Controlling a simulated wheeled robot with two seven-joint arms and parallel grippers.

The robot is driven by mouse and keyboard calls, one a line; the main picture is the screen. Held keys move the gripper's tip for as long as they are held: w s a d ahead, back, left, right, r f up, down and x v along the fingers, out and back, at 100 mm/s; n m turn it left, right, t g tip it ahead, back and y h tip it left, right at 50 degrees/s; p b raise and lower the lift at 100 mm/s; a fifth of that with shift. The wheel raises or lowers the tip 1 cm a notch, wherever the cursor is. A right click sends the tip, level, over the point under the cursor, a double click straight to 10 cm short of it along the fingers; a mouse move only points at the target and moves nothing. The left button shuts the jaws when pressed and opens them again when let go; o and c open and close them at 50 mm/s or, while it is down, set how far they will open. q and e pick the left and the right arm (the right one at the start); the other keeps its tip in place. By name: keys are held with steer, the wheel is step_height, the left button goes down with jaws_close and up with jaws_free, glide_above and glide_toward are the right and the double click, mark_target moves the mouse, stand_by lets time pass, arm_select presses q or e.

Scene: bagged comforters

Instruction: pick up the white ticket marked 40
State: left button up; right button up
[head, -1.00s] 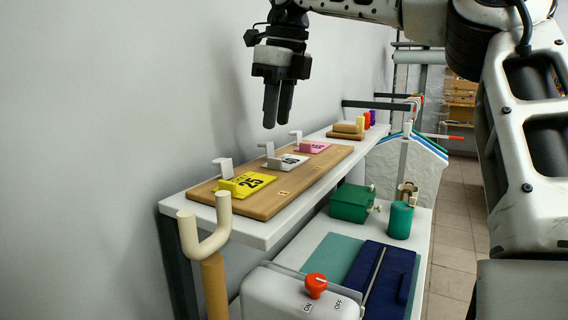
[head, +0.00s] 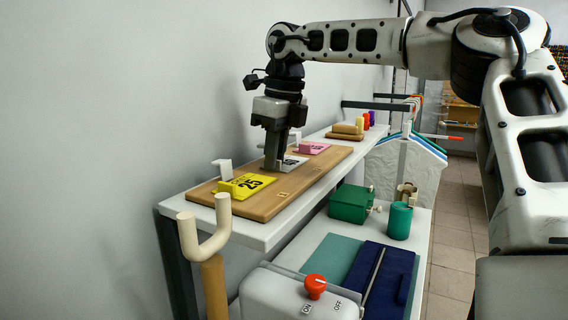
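The white ticket (head: 294,163) lies on the wooden board between the yellow ticket and the pink ticket. Its left part and its hook are hidden behind my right gripper, and its number is too small and covered to read surely. My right gripper (head: 274,167) points straight down, with its fingertips at the left end of the white ticket. I cannot tell whether the fingers are closed on it or only around it. My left gripper is out of view.
The yellow ticket marked 25 (head: 246,186) and the pink ticket (head: 314,148) lie on the wooden board (head: 262,208), on a white shelf (head: 250,233). A cream forked post (head: 205,240) stands in front. Below are a green box (head: 351,204) and a sealer with a red knob (head: 315,286).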

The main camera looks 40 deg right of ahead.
jaws_close()
steer(key=shift+r, duration=0.1)
